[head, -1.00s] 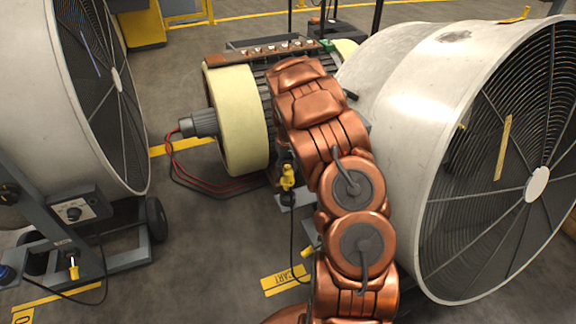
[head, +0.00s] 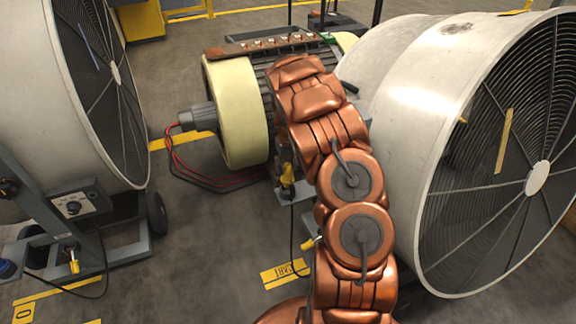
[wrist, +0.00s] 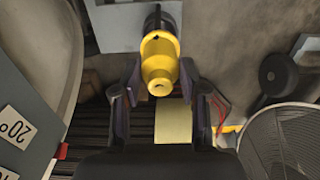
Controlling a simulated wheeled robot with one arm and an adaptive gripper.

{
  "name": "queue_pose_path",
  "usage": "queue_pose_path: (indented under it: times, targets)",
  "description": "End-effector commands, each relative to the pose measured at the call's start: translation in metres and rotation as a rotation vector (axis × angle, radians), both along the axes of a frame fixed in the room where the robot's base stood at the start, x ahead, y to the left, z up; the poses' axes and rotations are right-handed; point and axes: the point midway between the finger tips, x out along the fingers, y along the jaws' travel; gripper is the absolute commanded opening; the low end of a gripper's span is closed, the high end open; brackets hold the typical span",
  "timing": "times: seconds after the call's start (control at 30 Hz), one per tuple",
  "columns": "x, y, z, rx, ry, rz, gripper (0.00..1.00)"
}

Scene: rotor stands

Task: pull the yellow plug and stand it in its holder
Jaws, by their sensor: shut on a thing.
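In the wrist view the yellow plug (wrist: 160,62) sits between the two dark fingers of my gripper (wrist: 161,70), which is shut on it. Its dark collar and cord end (wrist: 159,18) point to the top of the picture, over a grey plate (wrist: 118,25). In the head view the plug (head: 288,181) is just left of my copper arm, at a small grey bracket (head: 294,194), with a black cord below. My gripper is mostly hidden there behind my arm. I cannot tell whether the plug is seated or free, or which part is its holder.
A motor with a cream end ring (head: 240,115) stands behind. A large fan drum (head: 405,125) is close on the right, another (head: 55,110) on the left. Other yellow plugs show on the left stand (head: 73,262) and near the floor label (head: 308,244). Open floor lies between.

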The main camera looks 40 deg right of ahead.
Motion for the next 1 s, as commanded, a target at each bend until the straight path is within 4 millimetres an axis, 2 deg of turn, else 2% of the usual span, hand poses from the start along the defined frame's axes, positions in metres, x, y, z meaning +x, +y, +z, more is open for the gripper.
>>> queue_pose_path:
  times: [1.0]
  targets:
    - [0.000,0.000,-0.010,0.000,0.000,0.000,0.12]
